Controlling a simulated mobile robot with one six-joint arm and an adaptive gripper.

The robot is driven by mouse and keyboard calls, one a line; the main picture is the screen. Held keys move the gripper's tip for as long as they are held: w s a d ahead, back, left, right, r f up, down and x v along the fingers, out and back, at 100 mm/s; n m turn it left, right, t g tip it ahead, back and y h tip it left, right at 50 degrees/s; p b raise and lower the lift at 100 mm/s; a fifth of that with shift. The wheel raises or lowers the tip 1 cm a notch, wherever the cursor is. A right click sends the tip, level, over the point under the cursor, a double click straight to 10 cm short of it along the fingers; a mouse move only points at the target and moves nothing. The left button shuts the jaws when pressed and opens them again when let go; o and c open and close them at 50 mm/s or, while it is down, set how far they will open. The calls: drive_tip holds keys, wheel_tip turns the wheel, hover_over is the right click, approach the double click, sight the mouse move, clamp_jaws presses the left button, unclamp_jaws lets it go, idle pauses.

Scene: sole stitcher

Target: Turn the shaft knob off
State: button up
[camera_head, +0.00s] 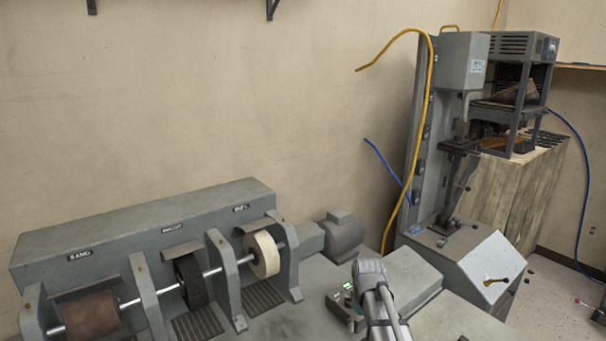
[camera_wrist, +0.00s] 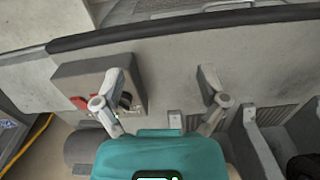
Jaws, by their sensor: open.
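A grey control box (camera_wrist: 70,73) shows in the wrist view, with a red part (camera_wrist: 80,103) and a dark knob (camera_wrist: 125,100) on it. I cannot tell which of them is the shaft knob, as no label is readable. My gripper (camera_wrist: 160,72) is open and empty, and its left finger overlaps the box and partly hides the dark knob. In the head view, my arm's end stands beside a small control box (camera_head: 344,308) with a small green light. The shaft (camera_head: 212,272) of the grinding machine carries several wheels.
The grinding machine (camera_head: 150,222) stands along the wall, with a motor (camera_head: 342,236) at its right end. A tall grey stitcher (camera_head: 462,64) stands at right, with a yellow hose beside it. A raised grey block (camera_head: 402,278) lies right of my arm.

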drive_tip(key=s+f+m+b, duration=0.2)
drive_tip(key=s+f+m, duration=0.1)
drive_tip(key=s, duration=0.3)
drive_tip(key=s+f+m+b, duration=0.3)
drive_tip(key=s, duration=0.4)
drive_tip(key=shift+s+b, duration=0.2)
drive_tip(key=shift+b, duration=0.1)
idle(1.8)
